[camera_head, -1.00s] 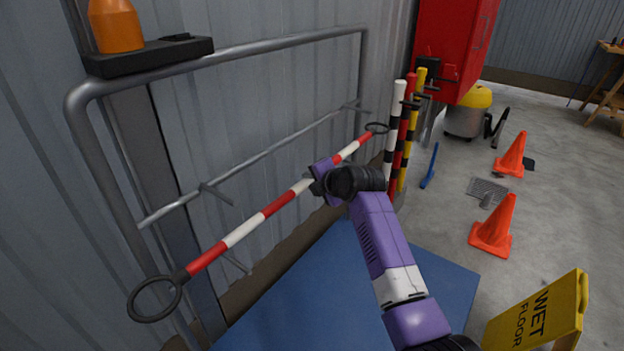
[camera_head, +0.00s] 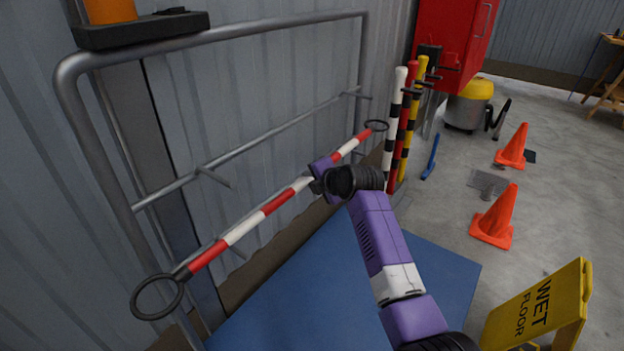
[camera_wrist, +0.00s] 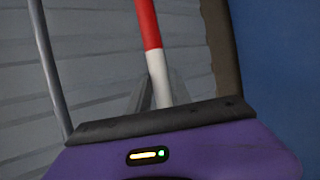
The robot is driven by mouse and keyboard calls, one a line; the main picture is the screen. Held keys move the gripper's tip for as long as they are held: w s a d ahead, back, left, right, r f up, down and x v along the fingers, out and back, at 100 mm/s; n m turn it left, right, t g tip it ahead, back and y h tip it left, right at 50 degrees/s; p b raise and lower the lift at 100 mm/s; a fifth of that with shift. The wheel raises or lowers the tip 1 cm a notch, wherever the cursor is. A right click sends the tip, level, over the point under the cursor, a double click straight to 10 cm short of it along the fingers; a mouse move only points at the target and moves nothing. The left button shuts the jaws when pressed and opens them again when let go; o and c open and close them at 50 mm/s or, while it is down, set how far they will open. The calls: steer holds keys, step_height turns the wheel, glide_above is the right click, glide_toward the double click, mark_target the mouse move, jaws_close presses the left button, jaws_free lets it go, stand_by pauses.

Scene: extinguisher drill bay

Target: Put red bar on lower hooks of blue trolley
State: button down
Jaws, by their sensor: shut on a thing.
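The red bar (camera_head: 275,204) is red and white striped, with a dark ring at each end. My gripper (camera_head: 314,184) is shut on it near its middle. The bar is held in the air, slanting from the near left to the far right. In the wrist view the bar (camera_wrist: 150,27) rises from the jaws (camera_wrist: 155,98). The blue trolley (camera_head: 310,290) has a blue deck and a grey tube frame (camera_head: 220,35). Upper hooks (camera_head: 215,176) stick out from its middle rail, above the bar. A lower hook (camera_head: 238,251) shows just below the bar; the far lower hook is hard to make out.
Striped posts (camera_head: 405,120) stand just past the bar's far end. A wet floor sign (camera_head: 540,308) and orange cones (camera_head: 495,220) stand at right. A corrugated wall is behind the frame.

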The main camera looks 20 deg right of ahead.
steer(key=shift+f, duration=0.4)
steer(key=c, duration=1.1)
jaws_free()
steer(key=shift+s, duration=0.1)
